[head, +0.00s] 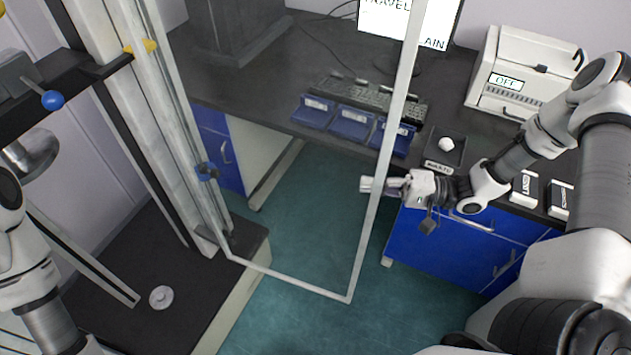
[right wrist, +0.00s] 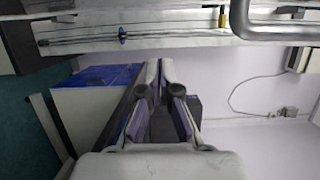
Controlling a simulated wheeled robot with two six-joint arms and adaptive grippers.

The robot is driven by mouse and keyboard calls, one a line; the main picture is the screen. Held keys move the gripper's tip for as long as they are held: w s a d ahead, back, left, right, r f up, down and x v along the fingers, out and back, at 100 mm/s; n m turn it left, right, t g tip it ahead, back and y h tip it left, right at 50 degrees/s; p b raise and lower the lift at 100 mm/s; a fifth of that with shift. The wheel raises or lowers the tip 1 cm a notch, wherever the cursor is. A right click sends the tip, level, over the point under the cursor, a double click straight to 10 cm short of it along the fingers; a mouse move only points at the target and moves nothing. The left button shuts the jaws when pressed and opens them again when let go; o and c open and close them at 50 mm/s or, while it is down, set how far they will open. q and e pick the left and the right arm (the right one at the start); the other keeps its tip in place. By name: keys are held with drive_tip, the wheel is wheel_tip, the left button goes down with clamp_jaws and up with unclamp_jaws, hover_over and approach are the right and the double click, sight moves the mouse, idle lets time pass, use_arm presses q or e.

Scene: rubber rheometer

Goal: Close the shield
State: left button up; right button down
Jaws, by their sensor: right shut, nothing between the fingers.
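The shield (head: 348,297) is a clear panel in a thin pale frame. It is swung out from the upright machine column (head: 150,130) on the left and stands open over the floor. My right gripper (head: 364,185) is shut and empty near the shield's free vertical edge. That edge bar passes in front of its fingers in the head view, and I cannot tell whether they touch. In the right wrist view the closed fingers (right wrist: 165,70) point towards a pale horizontal rail with a blue knob. My left arm shows at the lower left, but its gripper does not.
A dark bench with blue drawers (head: 445,240) runs behind my right arm. It holds blue trays (head: 351,122), a keyboard, a screen and a white instrument (head: 530,80). The machine's dark base (head: 190,290) is at lower left. Green floor (head: 300,225) is open between base and bench.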

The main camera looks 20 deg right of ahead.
sight(324, 199)
drive_tip(key=a, duration=0.3)
drive_tip(key=a+p, duration=0.1)
drive_tip(key=a, duration=0.6)
drive_tip(key=shift+w+a+r, duration=0.2)
drive_tip(key=shift+w+r, duration=0.1)
drive_tip(key=shift+r, duration=0.1)
drive_tip(key=shift+s+a, duration=0.2)
drive_tip(key=shift+w+f, duration=0.25)
use_arm(q)
drive_tip(key=shift+s+r, duration=0.65)
use_arm(e)
drive_tip(key=shift+s, duration=0.15)
